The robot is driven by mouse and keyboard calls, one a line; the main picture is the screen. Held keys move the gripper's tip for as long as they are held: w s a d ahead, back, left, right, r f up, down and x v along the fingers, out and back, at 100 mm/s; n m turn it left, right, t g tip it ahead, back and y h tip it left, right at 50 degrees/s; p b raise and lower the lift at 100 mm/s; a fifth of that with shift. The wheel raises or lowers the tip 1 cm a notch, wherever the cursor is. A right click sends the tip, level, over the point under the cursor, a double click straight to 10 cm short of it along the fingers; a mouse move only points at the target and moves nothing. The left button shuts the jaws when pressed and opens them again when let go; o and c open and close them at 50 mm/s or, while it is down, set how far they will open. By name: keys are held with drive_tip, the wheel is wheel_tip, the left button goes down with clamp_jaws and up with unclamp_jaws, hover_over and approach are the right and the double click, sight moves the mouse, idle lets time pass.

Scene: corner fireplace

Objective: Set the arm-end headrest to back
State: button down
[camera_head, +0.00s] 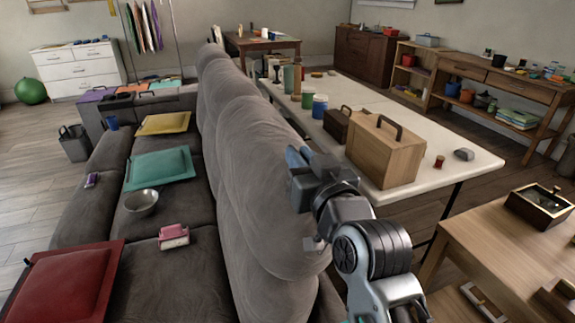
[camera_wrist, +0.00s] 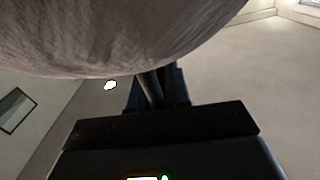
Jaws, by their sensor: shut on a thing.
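The grey sofa's nearest headrest (camera_head: 265,200) is a tall, rounded cushion standing upright at the near end of the sofa back. My gripper (camera_head: 298,165) is at its upper right edge, on the side toward the white table. In the wrist view the headrest's grey fabric (camera_wrist: 120,35) fills the upper left, close to the camera. The gripper (camera_wrist: 158,85) shows there as dark parts below and against that fabric, shut on the headrest's edge. The exact contact between the fingers and the cushion is hidden.
A long white table (camera_head: 455,165) stands close on the right, with a wooden box (camera_head: 385,150) near my wrist. A wooden table (camera_head: 490,240) is at the lower right. The sofa seat holds cushions, a metal bowl (camera_head: 141,202) and a pink item (camera_head: 173,236).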

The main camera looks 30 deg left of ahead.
drive_tip(key=shift+w+d+f, duration=0.1)
drive_tip(key=shift+w, duration=0.05)
drive_tip(key=c, duration=1.2)
unclamp_jaws()
drive_tip(key=shift+o, duration=0.2)
drive_tip(key=shift+b+v, duration=0.55)
drive_tip(key=shift+v, duration=3.4)
